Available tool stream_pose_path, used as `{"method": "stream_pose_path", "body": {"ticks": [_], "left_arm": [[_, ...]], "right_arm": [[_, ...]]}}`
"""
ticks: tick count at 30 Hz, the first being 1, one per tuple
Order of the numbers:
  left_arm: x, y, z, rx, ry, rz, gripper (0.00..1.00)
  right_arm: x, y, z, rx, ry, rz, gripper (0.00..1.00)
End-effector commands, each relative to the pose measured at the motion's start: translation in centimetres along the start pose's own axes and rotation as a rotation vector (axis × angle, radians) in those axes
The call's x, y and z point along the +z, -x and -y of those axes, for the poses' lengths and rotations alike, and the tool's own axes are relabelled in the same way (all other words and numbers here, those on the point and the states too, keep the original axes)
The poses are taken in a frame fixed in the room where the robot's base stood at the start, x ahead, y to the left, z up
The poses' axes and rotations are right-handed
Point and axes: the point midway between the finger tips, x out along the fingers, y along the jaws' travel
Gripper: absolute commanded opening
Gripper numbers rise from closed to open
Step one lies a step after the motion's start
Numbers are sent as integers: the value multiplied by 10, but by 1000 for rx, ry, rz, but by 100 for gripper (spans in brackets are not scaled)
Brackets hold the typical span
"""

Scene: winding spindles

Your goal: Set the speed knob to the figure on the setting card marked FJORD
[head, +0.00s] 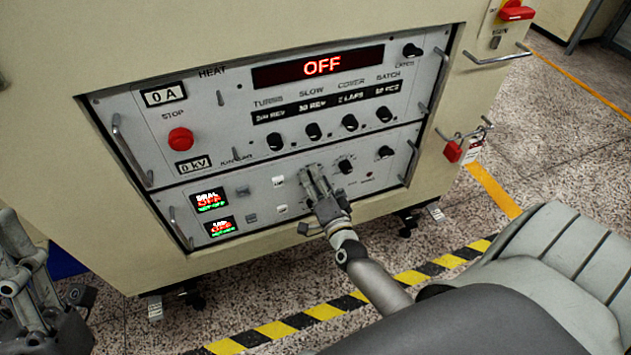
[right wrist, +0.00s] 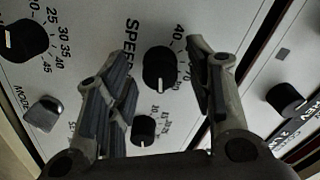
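The black speed knob (right wrist: 158,68) stands on the light grey panel next to the word SPEED in the right wrist view. Its white pointer mark points down in that picture; figures such as 40 and 70 show on its right. My right gripper (head: 314,178) is at the lower panel in the head view and hides this knob there. In the right wrist view its two fingers are apart, one on each side of the knob, with gaps visible. My left gripper (head: 32,285) is at the lower left, partly cut off, its fingers unclear. No card reading FJORD is legible.
A smaller knob (right wrist: 144,130) sits close below the speed knob. Another knob (head: 345,166) and metal handles (head: 131,150) project from the panel. The red display (head: 318,67) reads OFF. A red padlock (head: 453,151) hangs at the cabinet's right.

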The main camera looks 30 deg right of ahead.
Motion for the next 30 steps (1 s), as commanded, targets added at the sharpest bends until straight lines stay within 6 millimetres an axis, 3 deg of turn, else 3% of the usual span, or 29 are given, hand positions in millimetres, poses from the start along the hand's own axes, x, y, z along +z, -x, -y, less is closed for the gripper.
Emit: {"method": "stream_pose_path", "body": {"ticks": [11,24,30], "left_arm": [[1,1,0,0,2,3,40],[0,0,0,0,1,1,40],[0,0,0,0,1,1,40]], "right_arm": [[1,8,-1,1,0,2,49],[1,89,-1,3,0,2,49],[0,113,0,1,1,2,49]]}}
